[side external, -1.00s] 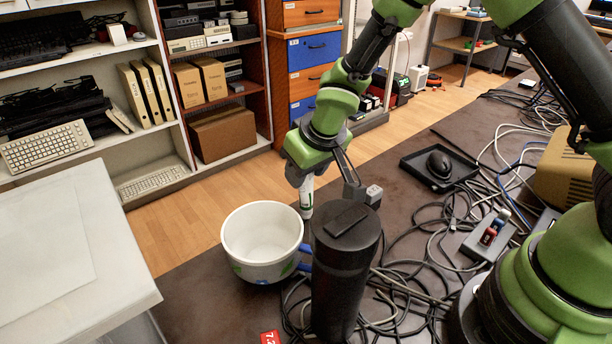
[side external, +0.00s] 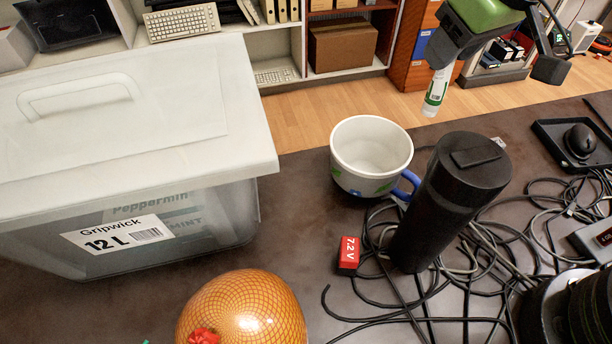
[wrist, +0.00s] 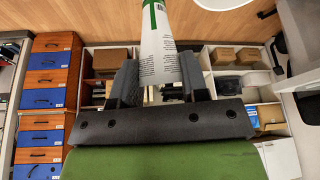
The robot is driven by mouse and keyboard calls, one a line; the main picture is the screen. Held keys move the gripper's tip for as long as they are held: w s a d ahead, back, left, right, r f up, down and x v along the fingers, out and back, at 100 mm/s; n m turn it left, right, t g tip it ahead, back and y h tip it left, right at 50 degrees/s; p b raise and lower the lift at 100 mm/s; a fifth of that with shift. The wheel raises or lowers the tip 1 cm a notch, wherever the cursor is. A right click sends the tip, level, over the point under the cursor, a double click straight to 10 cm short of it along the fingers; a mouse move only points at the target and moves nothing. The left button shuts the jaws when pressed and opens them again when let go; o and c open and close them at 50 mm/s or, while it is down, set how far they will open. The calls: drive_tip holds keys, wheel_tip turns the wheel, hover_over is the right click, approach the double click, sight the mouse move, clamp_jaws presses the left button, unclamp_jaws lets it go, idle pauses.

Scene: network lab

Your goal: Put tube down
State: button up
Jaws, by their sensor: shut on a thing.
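The tube (side external: 437,90) is white with a green band and small print. My gripper (side external: 443,64) is shut on it, and the tube hangs nearly upright, tilted slightly, below the jaws. In the side view it shows behind and to the right of the white mug, against the floor and the table's far edge; its lower end appears clear of the table. In the wrist view the tube (wrist: 158,45) stands between the two dark fingers (wrist: 157,82), its far end cut off by the top edge.
A white mug (side external: 356,172) with a blue handle stands beside a black flask (side external: 436,218). Cables (side external: 480,235) tangle around the flask. A red 7.2 V block (side external: 348,254), an orange ball-like object (side external: 245,312), a lidded bin (side external: 225,215) and a mouse tray (side external: 548,135) surround bare table.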

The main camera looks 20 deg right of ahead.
drive_tip(key=shift+s+a+r+n, duration=0.25)
drive_tip(key=shift+a+n, duration=0.1)
drive_tip(key=shift+n, duration=0.25)
drive_tip(key=a, duration=1.9)
wheel_tip(320, 180, down, 11)
drive_tip(key=a, duration=0.1)
drive_tip(key=shift+f+y, duration=0.2)
drive_tip(key=shift+y, duration=0.1)
drive_tip(key=shift+f, duration=0.2)
drive_tip(key=o, duration=1.2)
drive_tip(key=shift+r, duration=0.15)
